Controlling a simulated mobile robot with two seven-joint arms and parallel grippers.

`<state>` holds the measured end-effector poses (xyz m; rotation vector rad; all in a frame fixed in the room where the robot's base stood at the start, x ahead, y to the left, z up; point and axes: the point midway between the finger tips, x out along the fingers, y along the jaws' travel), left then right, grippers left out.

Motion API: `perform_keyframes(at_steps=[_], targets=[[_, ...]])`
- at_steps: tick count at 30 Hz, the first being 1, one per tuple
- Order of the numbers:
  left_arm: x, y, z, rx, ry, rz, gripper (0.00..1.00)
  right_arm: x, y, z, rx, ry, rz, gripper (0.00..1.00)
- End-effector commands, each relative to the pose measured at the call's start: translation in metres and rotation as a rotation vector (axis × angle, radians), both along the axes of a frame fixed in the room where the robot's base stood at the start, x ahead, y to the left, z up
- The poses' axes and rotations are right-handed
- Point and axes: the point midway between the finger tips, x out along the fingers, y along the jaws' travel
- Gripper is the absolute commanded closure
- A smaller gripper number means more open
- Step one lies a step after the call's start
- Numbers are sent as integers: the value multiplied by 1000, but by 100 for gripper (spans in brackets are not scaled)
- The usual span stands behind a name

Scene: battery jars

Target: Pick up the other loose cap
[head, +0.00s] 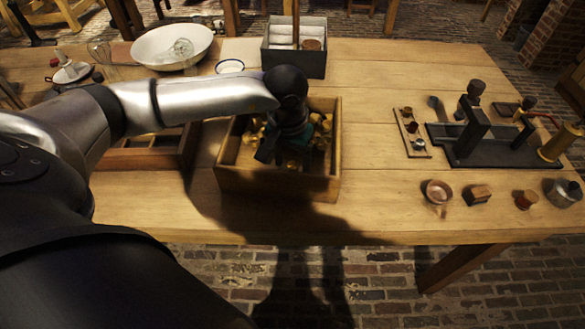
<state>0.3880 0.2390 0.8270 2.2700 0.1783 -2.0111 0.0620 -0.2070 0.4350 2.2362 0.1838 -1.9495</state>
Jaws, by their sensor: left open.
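My left gripper (282,150) reaches down into the wooden crate (327,188) in the middle of the table, with its jaws open. Several small brass-coloured pieces (293,163) and something teal (318,128) lie in the crate around and partly behind the fingers. I cannot tell which piece is a loose cap, or whether the fingers touch any. My right gripper is not in view.
A grey box (297,64) stands behind the crate. A white bowl (172,46) is at the back left. At right are a black stand (485,148), a wooden strip (412,134), a copper cup (437,193) and a silver pot (563,193).

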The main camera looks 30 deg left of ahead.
Motion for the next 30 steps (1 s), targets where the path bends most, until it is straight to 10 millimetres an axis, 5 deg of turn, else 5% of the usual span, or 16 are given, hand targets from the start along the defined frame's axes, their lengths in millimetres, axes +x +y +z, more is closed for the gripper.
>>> perform_keyframes(at_steps=[18,30], targets=[[0,0,1,0,0,1,99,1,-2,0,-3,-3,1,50],[0,0,1,0,0,1,100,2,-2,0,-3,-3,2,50]])
